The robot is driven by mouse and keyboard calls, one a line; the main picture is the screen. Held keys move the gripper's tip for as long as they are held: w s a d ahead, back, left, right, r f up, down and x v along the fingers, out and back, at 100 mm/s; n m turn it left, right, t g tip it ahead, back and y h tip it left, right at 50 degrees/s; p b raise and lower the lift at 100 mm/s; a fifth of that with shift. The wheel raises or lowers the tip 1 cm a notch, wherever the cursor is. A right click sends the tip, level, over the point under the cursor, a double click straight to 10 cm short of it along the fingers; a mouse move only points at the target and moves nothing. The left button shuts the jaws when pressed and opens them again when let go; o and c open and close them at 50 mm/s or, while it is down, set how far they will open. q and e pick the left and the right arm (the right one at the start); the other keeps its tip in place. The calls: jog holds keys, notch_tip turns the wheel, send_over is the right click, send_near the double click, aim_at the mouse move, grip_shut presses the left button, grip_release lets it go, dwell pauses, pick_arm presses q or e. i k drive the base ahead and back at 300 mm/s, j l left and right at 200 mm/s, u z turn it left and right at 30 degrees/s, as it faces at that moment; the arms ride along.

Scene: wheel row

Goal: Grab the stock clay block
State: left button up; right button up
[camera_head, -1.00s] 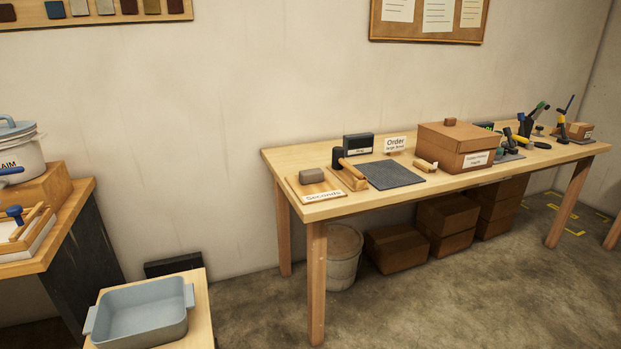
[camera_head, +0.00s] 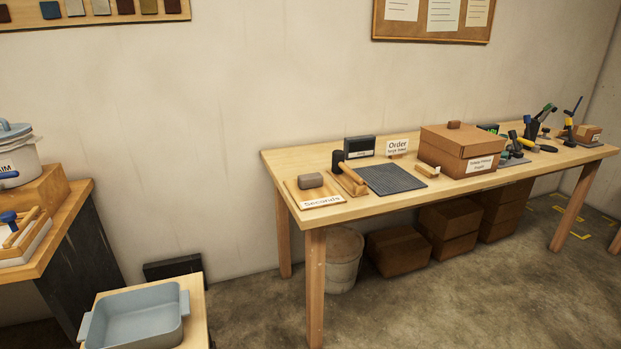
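A small grey-brown block (camera_head: 310,180) that looks like clay lies on a wooden board with a "Seconds" label (camera_head: 322,201), at the left end of the long wooden table (camera_head: 370,208). No label on the block marks it as the stock block. A smaller pale tan piece (camera_head: 428,170) lies right of a dark grey mat (camera_head: 391,179). I cannot tell what it is made of. Neither of my grippers shows in this view.
A mallet (camera_head: 348,170), an "Order" sign (camera_head: 397,147) and a lidded brown box (camera_head: 461,150) stand on the table. Tools crowd its right end. A blue basin (camera_head: 140,318) on a low stand is at lower left. Floor before the table looks clear.

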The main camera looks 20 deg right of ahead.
aim_at(316, 180)
jog(key=i+l, duration=0.15)
jog(key=l, duration=0.2)
jog(key=i+l+u, duration=0.15)
jog(key=l, duration=0.2)
jog(key=i+l, duration=0.2)
jog(key=l, duration=0.15)
jog(key=i+l+u, duration=0.1)
jog(key=l, duration=0.25)
jog(key=i+l, duration=0.2)
jog(key=l, duration=0.2)
jog(key=i+l+u, duration=0.15)
jog(key=l, duration=0.2)
